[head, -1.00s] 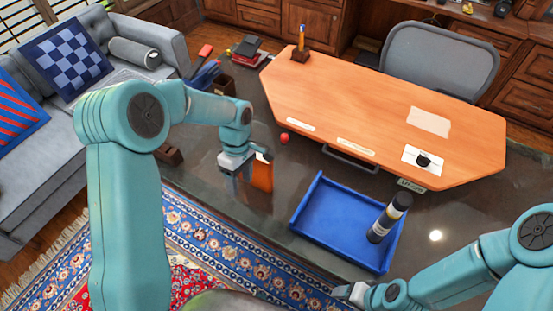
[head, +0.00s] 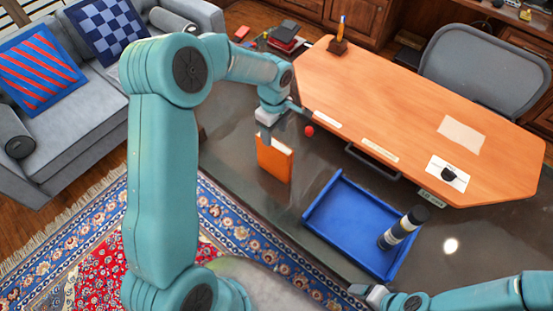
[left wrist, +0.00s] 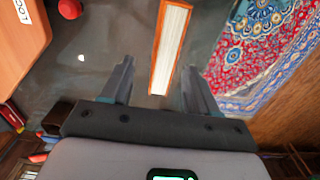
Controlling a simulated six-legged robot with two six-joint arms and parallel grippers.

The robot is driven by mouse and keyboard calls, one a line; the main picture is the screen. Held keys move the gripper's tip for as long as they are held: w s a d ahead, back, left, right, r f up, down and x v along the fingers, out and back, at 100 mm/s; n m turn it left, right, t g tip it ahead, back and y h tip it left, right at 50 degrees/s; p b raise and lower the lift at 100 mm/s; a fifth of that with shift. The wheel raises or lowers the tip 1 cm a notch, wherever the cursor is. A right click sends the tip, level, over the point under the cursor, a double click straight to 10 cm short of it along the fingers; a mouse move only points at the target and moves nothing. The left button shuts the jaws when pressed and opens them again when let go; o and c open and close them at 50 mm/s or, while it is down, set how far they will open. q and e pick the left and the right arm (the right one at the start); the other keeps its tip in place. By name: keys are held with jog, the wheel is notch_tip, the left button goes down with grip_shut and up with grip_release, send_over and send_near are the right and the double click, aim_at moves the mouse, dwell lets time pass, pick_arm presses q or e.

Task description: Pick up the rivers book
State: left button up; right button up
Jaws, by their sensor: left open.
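An orange book (head: 275,160) stands upright on the dark glossy table; its title cannot be read here. My left gripper (head: 268,134) is just above the book's top edge at its left end. In the left wrist view the book (left wrist: 169,45) shows edge-on, pale pages between orange covers, in the gap between the two open fingers (left wrist: 157,68). Neither finger appears to touch it. My right gripper (head: 368,293) is low in the head view, near the table's front edge; its jaws are too small to judge.
A blue tray (head: 335,207) holds a black and white cylinder (head: 403,228) to the right of the book. A red ball (head: 309,131) lies close by. The orange desk top (head: 400,105) lies behind. A sofa (head: 70,130) stands left.

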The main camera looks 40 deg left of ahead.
aim_at(274, 142)
pick_arm(q)
jog(key=shift+f, duration=0.65)
jog(key=shift+s+f, duration=0.3)
jog(key=shift+s, duration=0.05)
jog(key=f, duration=0.1)
jog(key=f+b, duration=0.1)
jog(key=f, duration=0.1)
jog(key=f+b, duration=0.1)
jog(key=shift+w+d+f, duration=0.1)
jog(key=shift+d+f, duration=0.2)
jog(key=shift+f, duration=0.1)
jog(key=shift+a, duration=0.15)
grip_shut()
jog(key=shift+r, duration=0.1)
pick_arm(e)
jog(key=shift+s+a+f, duration=0.1)
jog(key=shift+s+f, duration=0.05)
jog(key=shift+f, duration=0.45)
jog(key=shift+s+f, duration=0.1)
jog(key=shift+f, duration=0.5)
